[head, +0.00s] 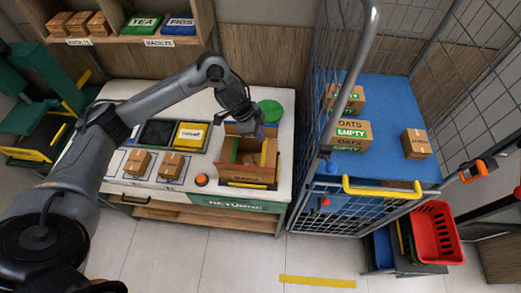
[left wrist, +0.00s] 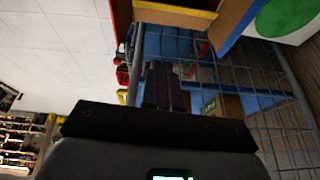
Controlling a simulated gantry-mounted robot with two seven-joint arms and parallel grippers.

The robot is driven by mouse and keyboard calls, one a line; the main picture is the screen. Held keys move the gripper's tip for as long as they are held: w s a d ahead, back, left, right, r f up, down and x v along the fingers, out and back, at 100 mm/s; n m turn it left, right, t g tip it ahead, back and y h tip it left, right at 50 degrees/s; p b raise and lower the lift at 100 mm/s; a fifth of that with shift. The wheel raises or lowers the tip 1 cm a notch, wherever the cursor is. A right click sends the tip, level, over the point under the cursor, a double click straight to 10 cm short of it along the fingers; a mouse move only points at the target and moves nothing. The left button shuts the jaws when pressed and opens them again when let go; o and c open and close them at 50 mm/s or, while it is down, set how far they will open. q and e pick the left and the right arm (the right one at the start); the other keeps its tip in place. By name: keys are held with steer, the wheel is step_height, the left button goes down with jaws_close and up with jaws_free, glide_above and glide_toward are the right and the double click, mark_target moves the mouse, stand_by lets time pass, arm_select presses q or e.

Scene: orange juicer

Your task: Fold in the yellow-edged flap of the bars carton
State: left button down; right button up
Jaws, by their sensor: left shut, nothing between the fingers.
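The bars carton (head: 248,178) stands open on the right end of the white counter, with its flaps up and some contents inside. A yellow-edged flap (head: 268,152) stands at its right side in the head view. In the left wrist view a yellow edge of the carton (left wrist: 185,12) shows at the top. My left gripper (head: 256,131) is shut and empty, above the carton's back right, close to the yellow-edged flap; I cannot tell whether they touch. Its dark fingers (left wrist: 164,85) show together in the left wrist view. My right gripper is not in view.
A green disc (head: 270,111) lies behind the carton. An orange-red button (head: 201,180), two small boxes (head: 155,163) and a yellow-labelled tray (head: 191,134) are to its left. A blue wire cage trolley (head: 385,120) with cartons stands close on the right.

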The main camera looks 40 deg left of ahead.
arm_select(q)
steer(key=shift+n, duration=0.3)
steer(key=x, duration=0.2)
steer(key=a+x, duration=0.1)
steer(key=x, duration=0.5)
steer(key=shift+s+a+f, duration=0.2)
steer(key=shift+f, duration=0.05)
steer(key=f, duration=0.2)
steer(key=a+f+p, duration=0.1)
steer(key=shift+s, duration=0.3)
steer(key=shift+s+a+f, duration=0.1)
steer(key=shift+f, duration=0.4)
